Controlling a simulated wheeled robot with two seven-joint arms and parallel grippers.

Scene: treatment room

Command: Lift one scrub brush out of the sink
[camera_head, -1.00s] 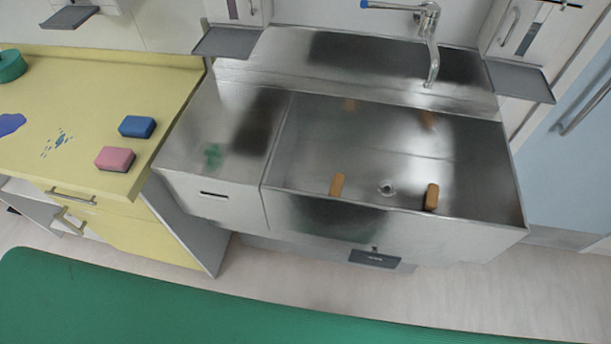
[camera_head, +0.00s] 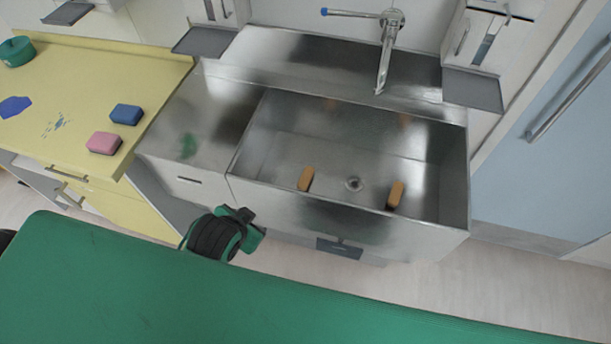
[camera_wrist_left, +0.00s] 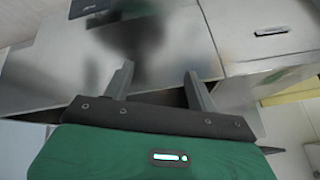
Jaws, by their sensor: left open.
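Two orange-brown scrub brushes stand in the metal sink basin (camera_head: 250,160) near its front wall. The left brush (camera_head: 306,179) is left of the drain, and the right brush (camera_head: 396,194) is right of it. My left gripper (camera_head: 250,222), black and green, is in front of the sink's front wall, left of and below both brushes in the head view. In the left wrist view its two fingers (camera_wrist_left: 158,74) are apart with nothing between them, facing grey metal. No brush shows in that view. My right gripper is not in view.
A chrome tap (camera_head: 388,50) stands over the back of the basin. A yellow counter (camera_head: 80,85) at left holds a blue sponge (camera_head: 126,114) and a pink sponge (camera_head: 104,143). A green padded surface (camera_head: 200,300) fills the foreground. The basin's middle is clear.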

